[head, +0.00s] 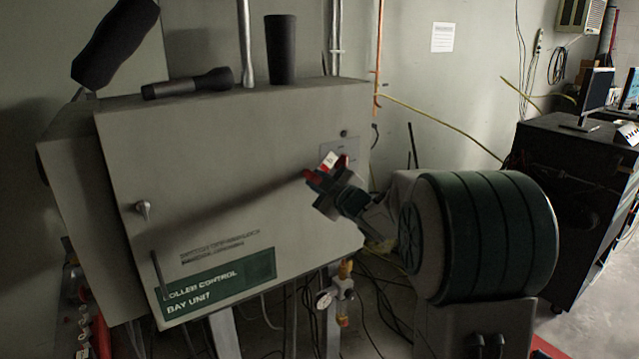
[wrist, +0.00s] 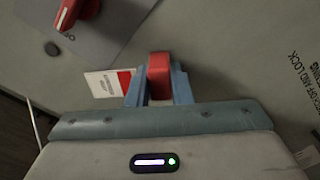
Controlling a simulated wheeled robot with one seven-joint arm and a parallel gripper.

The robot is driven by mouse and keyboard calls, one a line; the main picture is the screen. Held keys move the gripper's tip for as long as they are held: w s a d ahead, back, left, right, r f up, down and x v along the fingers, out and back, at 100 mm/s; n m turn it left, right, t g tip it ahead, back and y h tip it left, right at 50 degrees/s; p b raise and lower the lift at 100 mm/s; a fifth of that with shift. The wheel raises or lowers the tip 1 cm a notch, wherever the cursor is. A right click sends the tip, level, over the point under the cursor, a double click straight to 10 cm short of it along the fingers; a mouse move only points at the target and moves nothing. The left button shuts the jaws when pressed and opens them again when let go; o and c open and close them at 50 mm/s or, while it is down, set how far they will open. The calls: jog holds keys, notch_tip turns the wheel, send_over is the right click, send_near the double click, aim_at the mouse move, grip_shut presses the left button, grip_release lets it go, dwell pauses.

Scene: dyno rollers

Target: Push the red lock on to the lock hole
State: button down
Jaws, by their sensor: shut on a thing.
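My gripper (head: 320,178) is shut on the red lock (wrist: 158,72), and the lock sits between the two blue-grey fingers (wrist: 158,90) in the wrist view. In the head view a small red part (head: 312,176) at the fingertips appears to be the lock. A white tag with a red edge (wrist: 108,83) shows just beside the fingers. A red switch handle (wrist: 78,10) with a white line is on a grey plate (wrist: 105,32), to the upper left of the lock and apart from it. I cannot clearly make out the lock hole.
The grey roller control cabinet (head: 230,170) fills the middle, with a small silver latch (head: 143,209) on its door. A dark desk (head: 565,190) is at right.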

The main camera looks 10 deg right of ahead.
jog(key=c, duration=1.2)
grip_release()
